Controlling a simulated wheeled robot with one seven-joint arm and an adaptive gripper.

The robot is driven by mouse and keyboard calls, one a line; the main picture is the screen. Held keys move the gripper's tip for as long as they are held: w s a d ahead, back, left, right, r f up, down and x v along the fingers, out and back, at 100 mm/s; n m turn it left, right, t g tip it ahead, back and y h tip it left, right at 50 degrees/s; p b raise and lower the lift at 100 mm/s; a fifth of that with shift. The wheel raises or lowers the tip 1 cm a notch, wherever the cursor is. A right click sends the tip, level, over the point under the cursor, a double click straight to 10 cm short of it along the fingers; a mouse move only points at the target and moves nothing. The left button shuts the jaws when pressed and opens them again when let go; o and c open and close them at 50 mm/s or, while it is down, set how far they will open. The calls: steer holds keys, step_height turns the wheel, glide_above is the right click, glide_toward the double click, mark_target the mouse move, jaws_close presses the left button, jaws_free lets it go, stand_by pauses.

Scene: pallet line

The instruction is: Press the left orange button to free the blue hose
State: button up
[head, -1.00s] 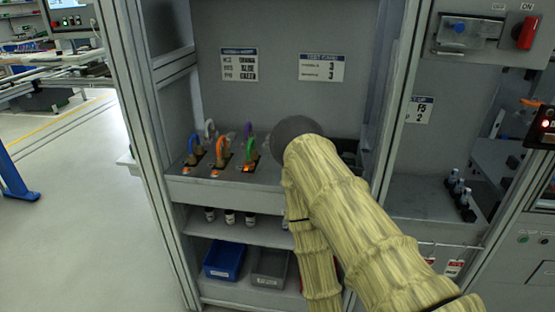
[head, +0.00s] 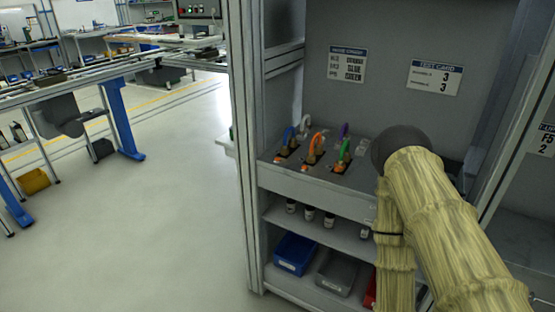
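The blue hose (head: 289,137) is a short upright loop at the left end of the grey shelf panel (head: 328,186). A small orange button (head: 279,158) shows low at its front and looks tiny at this distance. An orange hose (head: 318,141) and a green hose (head: 345,148) stand to its right, with small orange spots at their bases. My sleeved arm reaches in from the lower right, and its dark rounded end is right of the hoses, apart from them in the picture. My gripper is not visible; the arm hides whatever is beyond it.
A white hose (head: 305,124) and a purple hose (head: 343,130) stand behind. Small bottles (head: 309,213) sit on the shelf below, above a blue bin (head: 295,253) and a grey bin (head: 337,271). A frame post (head: 243,150) bounds the left side. Open floor lies left.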

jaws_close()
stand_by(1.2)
